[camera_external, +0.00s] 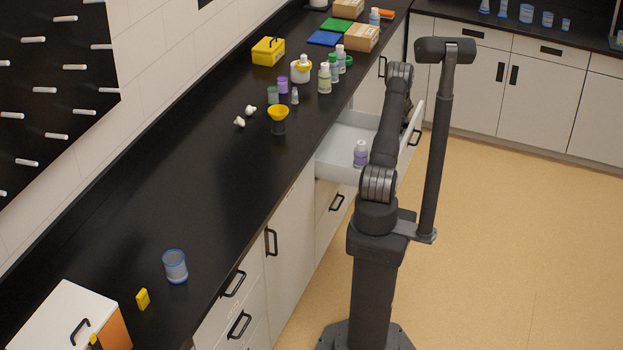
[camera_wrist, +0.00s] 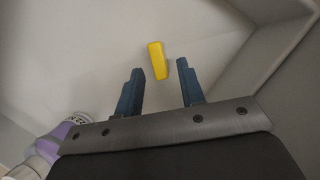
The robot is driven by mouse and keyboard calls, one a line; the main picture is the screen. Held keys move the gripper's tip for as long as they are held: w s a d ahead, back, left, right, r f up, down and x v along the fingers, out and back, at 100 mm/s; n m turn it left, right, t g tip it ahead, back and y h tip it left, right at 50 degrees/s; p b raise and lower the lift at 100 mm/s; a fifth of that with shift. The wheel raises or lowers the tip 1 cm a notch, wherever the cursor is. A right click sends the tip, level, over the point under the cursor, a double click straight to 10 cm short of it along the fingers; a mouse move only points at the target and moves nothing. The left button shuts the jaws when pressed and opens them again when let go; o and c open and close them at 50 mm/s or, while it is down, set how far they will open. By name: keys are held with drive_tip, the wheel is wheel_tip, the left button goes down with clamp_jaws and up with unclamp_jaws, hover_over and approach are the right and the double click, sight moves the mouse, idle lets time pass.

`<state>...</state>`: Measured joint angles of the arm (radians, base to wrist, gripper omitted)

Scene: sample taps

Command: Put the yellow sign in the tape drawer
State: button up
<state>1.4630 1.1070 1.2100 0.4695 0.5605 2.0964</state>
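A small yellow block-like piece (camera_wrist: 158,60) lies on the pale floor of an open drawer (camera_external: 333,171) in the wrist view. It may be the yellow sign; no marking shows on it. My gripper (camera_wrist: 160,70) is open and empty, its two blue-grey fingers pointing toward the piece, which appears between and just beyond the fingertips. In the external view my arm reaches over the open drawer and hides the gripper and the piece. Another small yellow piece (camera_external: 143,299) stands on the black bench at lower left. No label identifies the tape drawer.
The drawer walls (camera_wrist: 265,62) are close on the right. Closed drawers (camera_external: 240,322) line the bench front.

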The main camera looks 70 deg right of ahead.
wheel_tip(320, 180, up, 7)
drive_tip(key=shift+a+r, duration=0.1)
drive_tip(key=shift+r, duration=0.05)
idle(0.4)
wheel_tip(320, 180, down, 7)
drive_tip(key=shift+f, duration=0.2)
drive_tip(key=x, duration=0.5)
drive_tip(key=shift+f, duration=0.1)
wheel_tip(320, 180, up, 3)
drive_tip(key=shift+s+f, duration=0.1)
drive_tip(key=shift+f, duration=0.05)
drive_tip(key=shift+r, duration=0.55)
drive_tip(key=shift+f, duration=0.1)
